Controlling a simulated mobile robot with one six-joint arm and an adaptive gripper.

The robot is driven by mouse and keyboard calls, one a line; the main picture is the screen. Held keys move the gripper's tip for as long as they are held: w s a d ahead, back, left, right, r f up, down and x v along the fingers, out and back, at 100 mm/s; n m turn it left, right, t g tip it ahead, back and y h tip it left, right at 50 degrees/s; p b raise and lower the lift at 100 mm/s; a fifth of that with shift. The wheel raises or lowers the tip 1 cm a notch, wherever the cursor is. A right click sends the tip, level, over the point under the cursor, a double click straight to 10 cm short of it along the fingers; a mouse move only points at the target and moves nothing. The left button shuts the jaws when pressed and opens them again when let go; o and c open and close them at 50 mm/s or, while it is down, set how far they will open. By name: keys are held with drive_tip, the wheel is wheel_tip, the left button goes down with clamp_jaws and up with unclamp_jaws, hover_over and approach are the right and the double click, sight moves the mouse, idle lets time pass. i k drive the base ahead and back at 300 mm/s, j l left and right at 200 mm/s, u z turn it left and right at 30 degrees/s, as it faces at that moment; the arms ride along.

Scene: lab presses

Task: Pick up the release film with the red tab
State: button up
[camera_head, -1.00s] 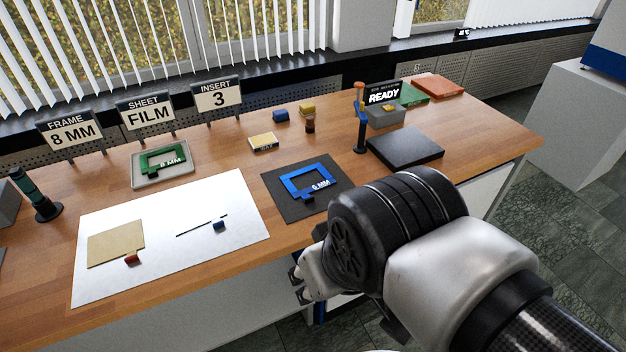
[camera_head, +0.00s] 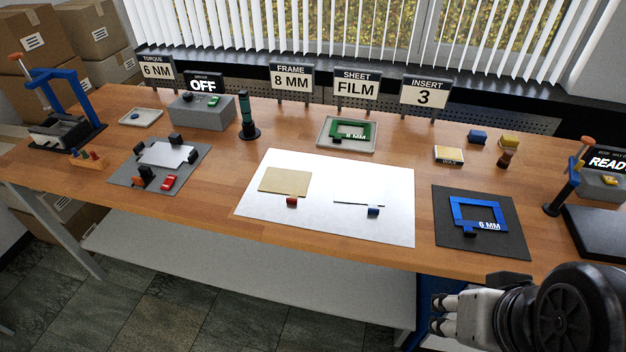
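The release film with the red tab is a tan, nearly square sheet (camera_head: 285,181) lying flat on the left part of a white mat (camera_head: 335,228). Its small red tab (camera_head: 292,202) sits at the sheet's front edge. A thin dark line-like piece with a blue tab (camera_head: 373,211) lies to its right on the same mat. My gripper (camera_head: 438,314) is at the lower right, in front of the table and below its edge, well apart from the film. Its fingers look spread and hold nothing visible.
A blue 6 MM frame (camera_head: 467,212) lies on a dark mat right of the white mat. A green 8 MM frame (camera_head: 352,131) sits in a tray behind. A dark green upright tool (camera_head: 247,118) stands behind left. The table's front edge (camera_head: 330,258) lies between my gripper and the film.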

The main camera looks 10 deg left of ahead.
sight(295, 184)
drive_tip(key=u, duration=1.65)
drive_tip(key=i+z, duration=0.1)
drive_tip(key=i, duration=1)
drive_tip(key=z, duration=2)
